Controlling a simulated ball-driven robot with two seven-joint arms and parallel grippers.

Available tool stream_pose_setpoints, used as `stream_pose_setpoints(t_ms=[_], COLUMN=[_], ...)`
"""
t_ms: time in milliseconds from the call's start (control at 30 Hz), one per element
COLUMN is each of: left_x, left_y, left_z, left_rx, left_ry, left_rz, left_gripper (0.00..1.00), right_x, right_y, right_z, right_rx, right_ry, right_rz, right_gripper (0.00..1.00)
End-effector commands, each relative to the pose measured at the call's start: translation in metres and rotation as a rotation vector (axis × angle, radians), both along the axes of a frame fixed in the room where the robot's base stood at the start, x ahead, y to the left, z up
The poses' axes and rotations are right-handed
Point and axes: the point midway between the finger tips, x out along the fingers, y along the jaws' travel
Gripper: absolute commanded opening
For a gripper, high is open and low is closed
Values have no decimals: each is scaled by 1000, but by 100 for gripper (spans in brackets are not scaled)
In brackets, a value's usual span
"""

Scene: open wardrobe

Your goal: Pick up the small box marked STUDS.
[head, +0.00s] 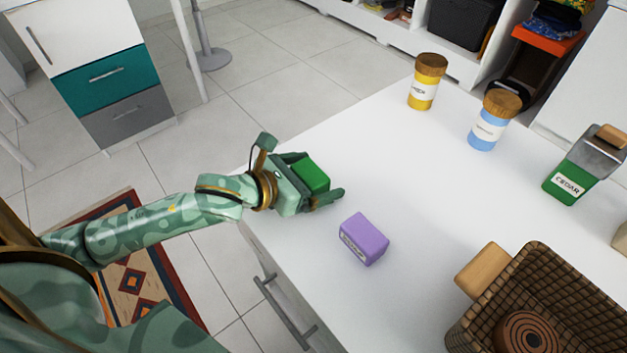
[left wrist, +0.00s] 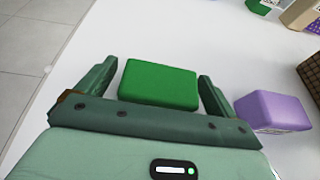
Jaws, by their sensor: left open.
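A small green box (head: 311,174) lies on the white table near its left edge. It also shows in the left wrist view (left wrist: 160,84), between the two fingers of my left gripper. My left gripper (head: 316,183) is open around the green box, with a small gap to the fingers on each side in the wrist view (left wrist: 157,80). No label shows on the box. A small purple box (head: 365,238) sits apart to the right, with a pale label too small to read; it also shows in the wrist view (left wrist: 272,110). I cannot tell which box is marked STUDS. My right gripper is out of view.
A woven basket (head: 578,262) stands at the lower right with a wooden block (head: 483,268) beside it. A yellow jar (head: 423,93), a blue jar (head: 487,134) and a green container marked CEDAR (head: 562,184) stand farther back. The table's middle (head: 410,165) is clear.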

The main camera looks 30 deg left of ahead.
Motion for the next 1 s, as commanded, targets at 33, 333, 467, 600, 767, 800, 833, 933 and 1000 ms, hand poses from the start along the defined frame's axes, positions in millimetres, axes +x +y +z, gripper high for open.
stream_pose_setpoints(t_ms=[33, 333, 467, 600, 767, 800, 833, 933, 1000], left_x=[7, 13, 12, 12, 12, 12, 12, 12, 12], left_y=[-2, -4, -4, -4, -4, -4, -4, -5, -4], left_z=[-6, -4, -4, -4, -4, -4, -3, 4, 13], left_rx=[-1, 3, 3, 2, 3, 2, 2, 3, 4], left_ry=[0, -1, -1, -2, -1, -2, -2, -3, -6], left_rz=[1, -2, -1, -1, -1, -1, -1, -2, -1], left_gripper=[94, 94, 60, 45, 45, 45, 45, 45, 45], right_x=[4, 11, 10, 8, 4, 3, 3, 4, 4], right_y=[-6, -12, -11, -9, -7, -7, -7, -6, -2], right_z=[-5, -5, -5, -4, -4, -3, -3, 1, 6], right_rx=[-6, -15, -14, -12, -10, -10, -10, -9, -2], right_ry=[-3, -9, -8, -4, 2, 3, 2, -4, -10], right_rz=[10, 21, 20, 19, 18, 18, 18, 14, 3], right_gripper=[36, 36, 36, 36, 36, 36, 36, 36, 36])
